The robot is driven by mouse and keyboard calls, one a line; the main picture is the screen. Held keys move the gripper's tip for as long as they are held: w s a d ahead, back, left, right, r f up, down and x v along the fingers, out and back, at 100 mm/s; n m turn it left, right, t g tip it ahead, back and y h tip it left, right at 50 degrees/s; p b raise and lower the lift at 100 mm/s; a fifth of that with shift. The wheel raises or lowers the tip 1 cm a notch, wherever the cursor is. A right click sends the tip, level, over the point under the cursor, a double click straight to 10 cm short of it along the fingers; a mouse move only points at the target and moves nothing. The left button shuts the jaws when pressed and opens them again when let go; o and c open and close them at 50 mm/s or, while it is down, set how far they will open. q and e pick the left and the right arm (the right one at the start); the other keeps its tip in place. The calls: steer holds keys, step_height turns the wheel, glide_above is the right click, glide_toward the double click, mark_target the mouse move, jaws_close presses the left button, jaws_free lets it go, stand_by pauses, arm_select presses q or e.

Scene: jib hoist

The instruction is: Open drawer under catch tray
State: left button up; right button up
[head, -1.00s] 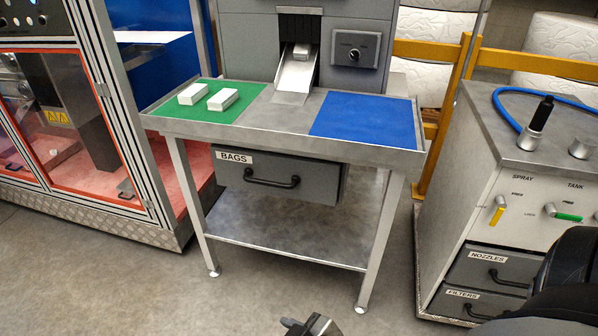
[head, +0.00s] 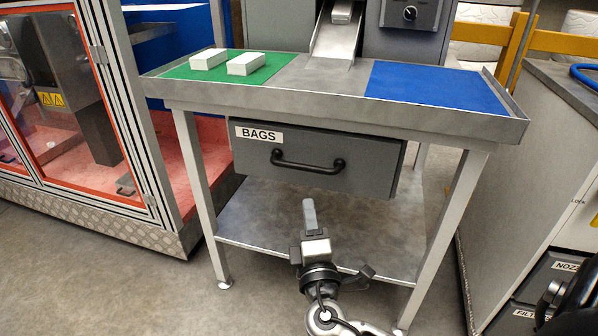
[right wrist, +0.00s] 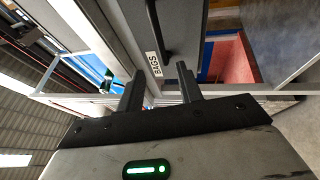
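The catch tray (head: 310,105) is a grey metal table top with a green mat at left and a blue mat at right. Under it hangs a grey drawer (head: 365,165) labelled BAGS, which looks shut. Its black bar handle (head: 308,163) runs across the front. My right gripper (head: 309,215) is below and in front of the handle, apart from it. In the right wrist view its two fingers (right wrist: 160,80) are spread and empty. The drawer front (right wrist: 188,25) and handle (right wrist: 161,32) lie beyond the fingertips there. My left gripper is not in view.
Two white blocks (head: 228,62) lie on the green mat. A lower shelf (head: 265,215) and table legs (head: 200,195) flank the space under the drawer. A glass-fronted machine (head: 60,110) stands at left, a grey cabinet (head: 530,165) at right. The floor in front is clear.

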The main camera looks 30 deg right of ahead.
mark_target(302, 170)
steer(key=x, duration=1.4)
steer(key=shift+w+r, duration=0.1)
jaws_close()
